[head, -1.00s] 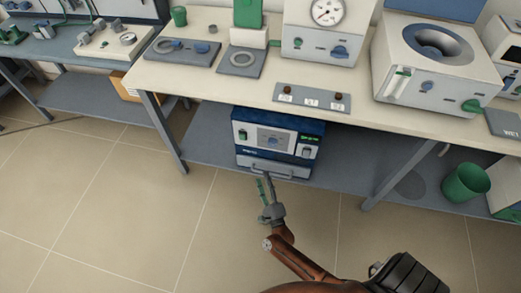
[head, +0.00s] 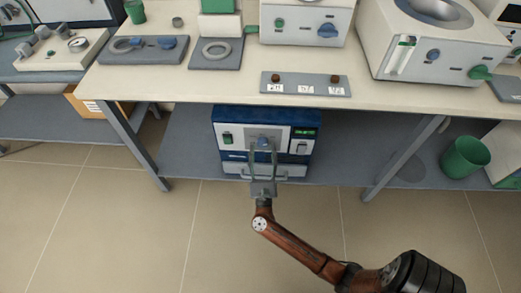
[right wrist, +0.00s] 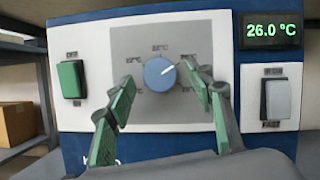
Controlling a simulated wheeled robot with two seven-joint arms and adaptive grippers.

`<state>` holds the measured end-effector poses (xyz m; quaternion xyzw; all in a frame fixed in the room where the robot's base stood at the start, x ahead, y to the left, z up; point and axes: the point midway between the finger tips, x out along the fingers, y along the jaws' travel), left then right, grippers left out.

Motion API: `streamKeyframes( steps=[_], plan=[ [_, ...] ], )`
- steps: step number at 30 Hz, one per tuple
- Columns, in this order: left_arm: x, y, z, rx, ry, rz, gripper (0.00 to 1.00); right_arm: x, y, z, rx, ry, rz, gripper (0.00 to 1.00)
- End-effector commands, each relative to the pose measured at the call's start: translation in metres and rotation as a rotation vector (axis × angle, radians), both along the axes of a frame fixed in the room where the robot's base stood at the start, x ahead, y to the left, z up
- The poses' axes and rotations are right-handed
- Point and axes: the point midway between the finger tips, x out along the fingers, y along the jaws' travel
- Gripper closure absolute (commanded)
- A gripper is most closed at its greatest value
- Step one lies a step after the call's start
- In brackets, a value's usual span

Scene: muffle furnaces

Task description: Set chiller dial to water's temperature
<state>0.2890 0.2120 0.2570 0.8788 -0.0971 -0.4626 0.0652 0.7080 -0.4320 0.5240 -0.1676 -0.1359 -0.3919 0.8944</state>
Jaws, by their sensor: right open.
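The chiller (head: 225,165), a blue and white box, sits on the lower shelf under the bench. Its round blue dial (right wrist: 159,73) is on a grey panel ringed by small temperature labels, mostly too blurred to read. The dial's white pointer mark points up and right. A display (right wrist: 272,31) at the upper right reads 26.0 °C. My right gripper (head: 263,147) is open in front of the chiller. In the right wrist view its green-padded fingers (right wrist: 162,88) stand left and right of the dial, apparently apart from it. My left gripper is out of view.
A green switch (right wrist: 71,80) and a white switch (right wrist: 276,100) flank the dial panel. The bench top (head: 190,82) overhangs the chiller, with a button strip (head: 305,84) on it. A green bin (head: 465,157) stands right. The front floor is clear.

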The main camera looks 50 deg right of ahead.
Motion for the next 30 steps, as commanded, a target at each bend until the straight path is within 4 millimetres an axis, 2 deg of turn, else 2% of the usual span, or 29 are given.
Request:
streamKeyframes(
  steps=[11, 30],
  plan=[
    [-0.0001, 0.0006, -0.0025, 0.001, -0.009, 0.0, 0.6, 0.0047, -0.0045, 0.0034, -0.002, 0.0, 0.001, 0.51],
    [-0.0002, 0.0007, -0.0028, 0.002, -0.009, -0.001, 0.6, 0.0046, -0.0041, 0.0026, -0.002, 0.0, 0.001, 0.93]
  ],
)
